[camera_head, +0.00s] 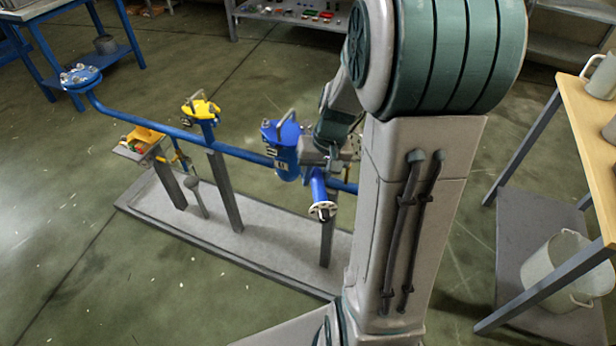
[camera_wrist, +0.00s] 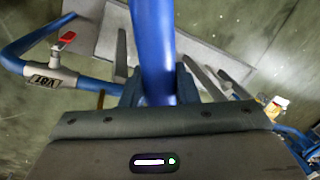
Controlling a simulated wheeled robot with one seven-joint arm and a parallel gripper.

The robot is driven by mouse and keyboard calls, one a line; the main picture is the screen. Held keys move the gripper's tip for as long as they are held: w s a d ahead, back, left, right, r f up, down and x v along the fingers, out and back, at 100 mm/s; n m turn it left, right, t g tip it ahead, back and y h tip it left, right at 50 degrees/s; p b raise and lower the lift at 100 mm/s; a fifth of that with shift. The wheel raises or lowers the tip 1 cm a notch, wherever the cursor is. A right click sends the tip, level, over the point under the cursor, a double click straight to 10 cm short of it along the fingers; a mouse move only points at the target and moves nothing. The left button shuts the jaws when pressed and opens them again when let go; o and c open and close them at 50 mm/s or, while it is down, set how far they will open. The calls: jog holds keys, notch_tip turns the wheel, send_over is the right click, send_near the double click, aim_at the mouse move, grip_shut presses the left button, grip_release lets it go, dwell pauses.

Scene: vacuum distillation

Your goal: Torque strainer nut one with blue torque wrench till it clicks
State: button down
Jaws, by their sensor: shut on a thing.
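In the wrist view a smooth blue shaft (camera_wrist: 153,40) runs down between the fingers of my gripper (camera_wrist: 157,88). I take it for the handle of the blue torque wrench; its head is out of view. My gripper is shut on it. In the head view my gripper is mostly hidden by my arm, close to the blue pipework. A short blue branch (camera_head: 318,186) points down there and ends in a pale round flange (camera_head: 322,210), seemingly the strainer. Its nuts are too small to tell apart, and contact with the wrench cannot be seen.
A blue pipe (camera_head: 240,153) runs above a grey base (camera_head: 262,250) on posts. A blue vessel (camera_head: 286,160) and a yellow-topped valve (camera_head: 203,108) sit along it. A red-handled valve (camera_wrist: 67,38) is left in the wrist view. A wooden-topped table (camera_head: 590,130) stands right.

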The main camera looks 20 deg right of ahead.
jog(key=d+n+g, duration=0.1)
jog(key=d+n, duration=0.6)
jog(key=d, duration=0.5)
jog(key=shift+w+n+g, duration=0.3)
jog(key=shift+w+n, duration=0.1)
jog(key=shift+w, duration=0.05)
jog(key=a+m, duration=0.1)
jog(key=s+a+m, duration=0.1)
jog(key=a, duration=0.1)
jog(key=shift+b, duration=0.4)
jog(key=shift+a, duration=0.1)
